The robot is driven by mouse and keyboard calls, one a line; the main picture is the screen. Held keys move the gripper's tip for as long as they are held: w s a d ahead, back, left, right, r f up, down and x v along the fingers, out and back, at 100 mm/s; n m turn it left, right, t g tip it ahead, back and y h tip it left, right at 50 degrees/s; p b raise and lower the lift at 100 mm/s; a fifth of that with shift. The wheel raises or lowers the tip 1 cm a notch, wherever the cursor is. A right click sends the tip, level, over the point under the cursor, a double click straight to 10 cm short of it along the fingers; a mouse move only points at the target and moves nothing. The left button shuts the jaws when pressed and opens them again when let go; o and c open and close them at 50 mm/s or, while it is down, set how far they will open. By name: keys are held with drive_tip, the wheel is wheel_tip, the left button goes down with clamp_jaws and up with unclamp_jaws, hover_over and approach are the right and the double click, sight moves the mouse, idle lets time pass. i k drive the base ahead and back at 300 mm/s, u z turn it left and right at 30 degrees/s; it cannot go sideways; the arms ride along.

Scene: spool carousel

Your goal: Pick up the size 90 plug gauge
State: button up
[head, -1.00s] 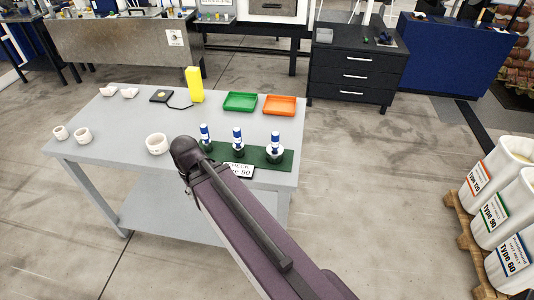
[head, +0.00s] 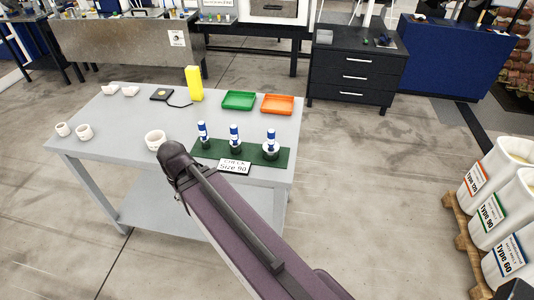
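Three plug gauges with blue-and-white handles stand upright in a row on a dark green mat (head: 211,154) near the table's front right: a left one (head: 202,131), a middle one (head: 235,134) and a right one (head: 271,142). The right one looks widest at its lower end. No size marking on them is readable, so I cannot tell which is size 90. A white card (head: 234,167) reading "CHECK Size 90" is at the mat's front edge. My arm crosses the front of the table, its dark joint left of the mat. My gripper is not visible.
On the grey table (head: 130,150) are several white rings, one (head: 155,140) close beside my arm, a yellow block (head: 194,83), a black device (head: 161,95), a green tray (head: 239,107) and an orange tray (head: 278,112). White sacks (head: 490,210) stand on a pallet at right.

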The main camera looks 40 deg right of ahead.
sight(271, 149)
drive_tip(key=u, duration=0.1)
drive_tip(key=k, duration=1)
drive_tip(key=z, duration=1.6)
drive_tip(key=i, duration=1)
drive_tip(key=z, duration=0.05)
